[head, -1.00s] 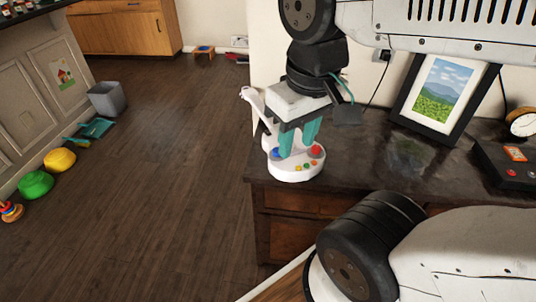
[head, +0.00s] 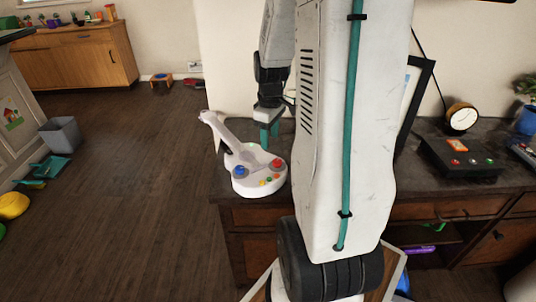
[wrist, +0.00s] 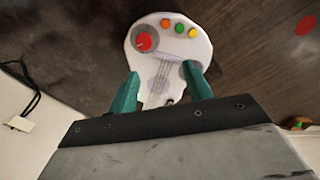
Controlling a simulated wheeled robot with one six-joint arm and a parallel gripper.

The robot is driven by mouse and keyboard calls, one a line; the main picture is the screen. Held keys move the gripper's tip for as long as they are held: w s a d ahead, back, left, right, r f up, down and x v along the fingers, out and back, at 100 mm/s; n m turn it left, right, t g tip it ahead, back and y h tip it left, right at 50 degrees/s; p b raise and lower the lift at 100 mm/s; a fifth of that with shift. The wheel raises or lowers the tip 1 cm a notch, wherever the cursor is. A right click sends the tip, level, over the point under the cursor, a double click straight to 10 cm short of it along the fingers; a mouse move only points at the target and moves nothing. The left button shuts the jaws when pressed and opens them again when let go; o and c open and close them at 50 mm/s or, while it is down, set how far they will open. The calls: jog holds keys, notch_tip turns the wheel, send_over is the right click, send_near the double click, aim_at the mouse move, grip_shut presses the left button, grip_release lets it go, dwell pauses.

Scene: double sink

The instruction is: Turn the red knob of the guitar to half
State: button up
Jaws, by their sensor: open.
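The white toy guitar (head: 262,185) lies on the dark counter near its left end, with its neck pointing to the upper left. Its red knob (head: 277,164) is on the right side of the body, and its blue knob (head: 240,170) is on the left. My gripper (head: 269,135) is open and empty, behind the body near the red knob. In the wrist view, the red knob (wrist: 144,42) shows a pale mark and lies beyond the open fingers (wrist: 160,80), nearer the left one. The fingers appear apart from the knob.
The counter (head: 230,188) ends just left of the guitar, with open floor beyond. A picture frame (head: 424,85), a clock (head: 461,117) and a dark box with buttons (head: 460,155) stand to the right. My large white arm link hides the middle of the counter.

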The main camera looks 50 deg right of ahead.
aim_at(277, 161)
jog(key=d+f, duration=0.3)
jog(key=shift+s+d+f, duration=0.1)
jog(key=shift+s+f, duration=0.1)
jog(key=shift+s, duration=0.15)
notch_tip(277, 161, down, 7)
jog(key=shift+f, duration=0.1)
jog(key=c, duration=1)
